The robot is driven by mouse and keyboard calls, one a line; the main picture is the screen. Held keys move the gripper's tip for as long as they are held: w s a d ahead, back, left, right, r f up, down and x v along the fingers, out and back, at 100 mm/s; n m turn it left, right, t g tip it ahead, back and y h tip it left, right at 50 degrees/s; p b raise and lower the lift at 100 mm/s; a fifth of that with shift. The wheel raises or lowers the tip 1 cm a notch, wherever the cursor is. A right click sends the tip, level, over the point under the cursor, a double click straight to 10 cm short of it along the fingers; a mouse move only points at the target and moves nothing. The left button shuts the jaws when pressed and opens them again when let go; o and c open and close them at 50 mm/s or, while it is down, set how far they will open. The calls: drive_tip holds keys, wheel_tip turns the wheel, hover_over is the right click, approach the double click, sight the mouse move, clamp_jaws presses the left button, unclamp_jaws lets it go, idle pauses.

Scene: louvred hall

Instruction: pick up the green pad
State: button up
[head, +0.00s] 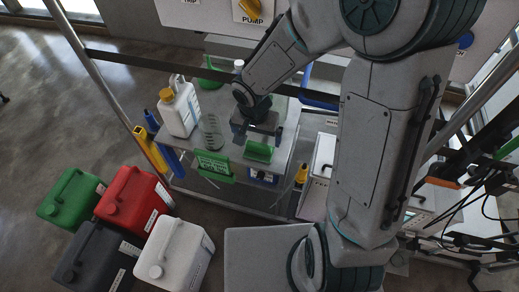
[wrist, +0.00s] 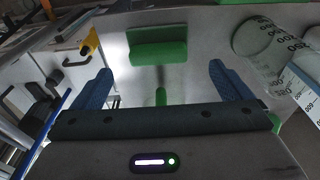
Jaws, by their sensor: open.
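The green pad (head: 258,152) lies near the front edge of the grey table top (head: 225,100). In the wrist view the pad (wrist: 158,50) is a green block with a raised upper part, ahead of the fingers and roughly centred between them. My gripper (head: 258,137) is just behind the pad in the head view, pointing down. In the wrist view its two blue fingers (wrist: 162,76) are wide apart with nothing held. A small green piece (wrist: 161,97) shows between the fingers; I cannot tell what it is.
A clear graduated vessel (head: 212,132) and a white bottle with a yellow cap (head: 181,108) stand left of the pad. A green sign (head: 213,166) is at the table's front. Several jerrycans, including a red one (head: 134,198), stand on the floor. A dark rail (head: 180,67) crosses behind.

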sight(259, 144)
drive_tip(key=shift+w+d+f, duration=0.1)
drive_tip(key=shift+w+f, duration=0.05)
drive_tip(key=shift+f, duration=0.95)
drive_tip(key=shift+w+d+f, duration=0.1)
drive_tip(key=shift+w+f, duration=0.05)
drive_tip(key=shift+f, duration=0.9)
drive_tip(key=shift+w+d+f, duration=0.1)
drive_tip(key=shift+w+f, duration=0.05)
drive_tip(key=shift+f, duration=0.95)
drive_tip(key=c, duration=1.1)
drive_tip(key=shift+r, duration=0.1)
drive_tip(key=shift+c, duration=0.2)
drive_tip(key=shift+r, duration=0.5)
drive_tip(key=r, duration=0.3)
drive_tip(key=shift+d+r, duration=0.35)
drive_tip(key=shift+d, duration=0.05)
drive_tip(key=s+d+r+p, duration=0.2)
drive_tip(key=d+r, duration=0.4)
drive_tip(key=d, duration=0.4)
drive_tip(key=shift+s+d+p, duration=0.25)
drive_tip(key=shift+s+p, duration=0.05)
drive_tip(key=shift+s, duration=0.2)
drive_tip(key=shift+r, duration=0.1)
